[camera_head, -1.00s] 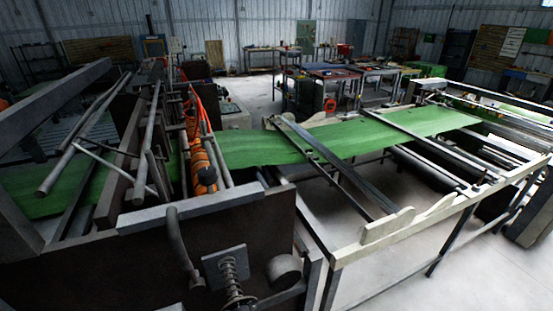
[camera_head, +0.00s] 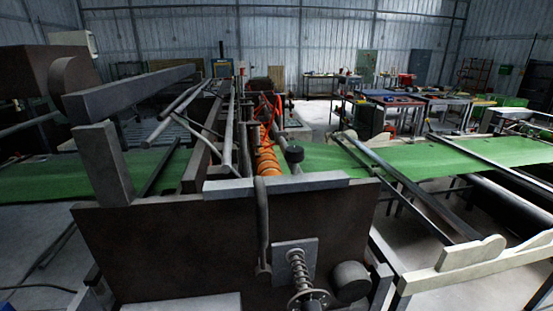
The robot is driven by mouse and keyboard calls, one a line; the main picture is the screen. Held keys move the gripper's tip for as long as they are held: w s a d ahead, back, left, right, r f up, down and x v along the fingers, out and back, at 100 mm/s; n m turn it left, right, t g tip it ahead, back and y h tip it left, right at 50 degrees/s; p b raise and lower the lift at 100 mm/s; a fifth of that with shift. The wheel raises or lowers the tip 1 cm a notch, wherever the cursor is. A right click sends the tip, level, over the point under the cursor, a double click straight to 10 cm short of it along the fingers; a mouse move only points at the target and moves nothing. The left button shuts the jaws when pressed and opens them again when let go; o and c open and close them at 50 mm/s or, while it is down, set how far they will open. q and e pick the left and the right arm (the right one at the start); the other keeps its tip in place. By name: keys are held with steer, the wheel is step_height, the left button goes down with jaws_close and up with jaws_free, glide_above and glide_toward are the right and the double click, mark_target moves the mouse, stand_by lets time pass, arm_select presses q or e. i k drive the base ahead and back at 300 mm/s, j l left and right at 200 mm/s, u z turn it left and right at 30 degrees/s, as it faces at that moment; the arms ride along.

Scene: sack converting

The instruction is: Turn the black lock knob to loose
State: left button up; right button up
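A small black round knob (camera_head: 294,154) stands on a short stem at the top of the machine's near end, just right of the orange roller (camera_head: 267,160). It looks like the lock knob, but its setting is too small to read. Lower on the front panel are a spring-loaded screw with a round handwheel (camera_head: 308,299), cut by the bottom edge, and a dark round cylinder end (camera_head: 350,281). Neither of my grippers is in view.
The dark machine panel (camera_head: 200,250) fills the lower middle. A grey lever (camera_head: 263,225) hangs down its front. Green sheet (camera_head: 400,158) runs right over a pale-railed frame (camera_head: 480,264). Thick grey beams (camera_head: 130,90) rise at left. Worktables (camera_head: 390,97) stand far back.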

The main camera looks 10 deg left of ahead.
mark_target(293, 153)
steer(key=k+j, duration=0.15)
steer(key=j, duration=0.25)
steer(key=k+j, duration=0.2)
steer(key=j, duration=0.2)
steer(key=k+j, duration=0.15)
steer(key=j, duration=0.25)
steer(key=k+j, duration=0.2)
steer(key=j, duration=0.2)
steer(key=z, duration=0.05)
